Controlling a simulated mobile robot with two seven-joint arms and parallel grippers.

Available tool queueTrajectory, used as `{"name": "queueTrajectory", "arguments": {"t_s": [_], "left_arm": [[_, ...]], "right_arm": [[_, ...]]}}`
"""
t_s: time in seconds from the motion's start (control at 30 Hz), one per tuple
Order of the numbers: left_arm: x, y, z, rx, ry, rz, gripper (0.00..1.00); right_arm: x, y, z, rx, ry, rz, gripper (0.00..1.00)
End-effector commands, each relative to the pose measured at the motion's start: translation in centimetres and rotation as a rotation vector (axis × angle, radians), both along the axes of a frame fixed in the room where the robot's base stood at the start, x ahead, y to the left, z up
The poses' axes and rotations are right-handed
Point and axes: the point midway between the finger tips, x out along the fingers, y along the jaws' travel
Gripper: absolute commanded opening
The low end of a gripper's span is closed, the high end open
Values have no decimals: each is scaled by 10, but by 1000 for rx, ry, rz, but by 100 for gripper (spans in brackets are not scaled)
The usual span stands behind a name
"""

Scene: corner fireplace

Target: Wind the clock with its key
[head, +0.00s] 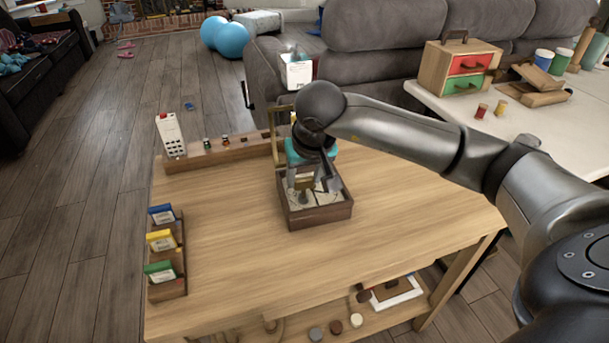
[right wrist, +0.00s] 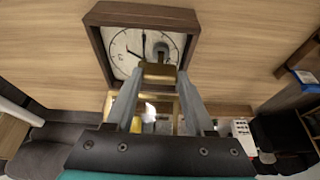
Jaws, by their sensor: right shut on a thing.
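The clock (head: 320,217) lies face up on the wooden table, a square dark-wood case around a pale dial. The right wrist view shows its white dial (right wrist: 122,52) with dark marks and a hand. My right gripper (head: 304,186) is above the dial, pointing down. In the right wrist view, its fingers (right wrist: 157,80) are shut on a brass-coloured piece, which looks like the key (right wrist: 157,70). A dark round part (right wrist: 161,48) shows on the dial just beyond the key; I cannot tell whether the key touches it. My left gripper is not in view.
A wooden rack (head: 220,153) with small items and a white device (head: 171,135) stand at the table's back left. A tray of coloured boxes (head: 166,255) stands at the left edge. The table (head: 400,215) is bare to the clock's right. A grey sofa (head: 375,75) is behind.

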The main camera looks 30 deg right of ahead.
Motion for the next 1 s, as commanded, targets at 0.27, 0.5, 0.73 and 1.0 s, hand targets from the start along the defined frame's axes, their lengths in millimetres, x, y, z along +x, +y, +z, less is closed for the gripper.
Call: {"name": "queueTrajectory", "arguments": {"t_s": [0.27,0.5,0.73,1.0], "left_arm": [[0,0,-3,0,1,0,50],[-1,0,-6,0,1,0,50],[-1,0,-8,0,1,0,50],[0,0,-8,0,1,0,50]], "right_arm": [[0,0,-4,0,-1,-1,9],[0,0,-6,0,-1,-1,9],[0,0,-9,0,-1,-1,9],[1,0,-7,-1,-3,-3,9]]}}
